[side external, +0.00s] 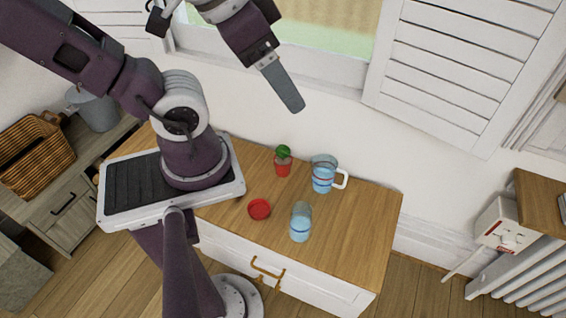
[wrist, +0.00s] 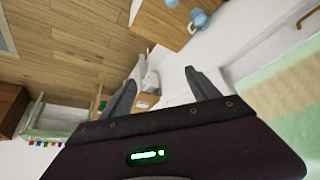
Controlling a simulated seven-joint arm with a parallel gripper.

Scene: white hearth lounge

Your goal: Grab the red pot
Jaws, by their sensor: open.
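The red pot (side external: 283,169) stands upright on the wooden tabletop in the side view, with a small green plant in it. It is behind the red dish and left of the blue mug. My gripper (wrist: 163,68) is open and empty, its two grey fingers apart in the wrist view. In the side view a grey finger shows high above the tabletop, well clear of the pot. I cannot make out the red pot in the wrist view.
A round red dish (side external: 259,209), a blue glass (side external: 300,222) and a blue mug (side external: 323,175) with a white handle share the wooden tabletop (side external: 361,219). The wall and white shutter (side external: 449,60) stand behind it. The tabletop's right end is bare.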

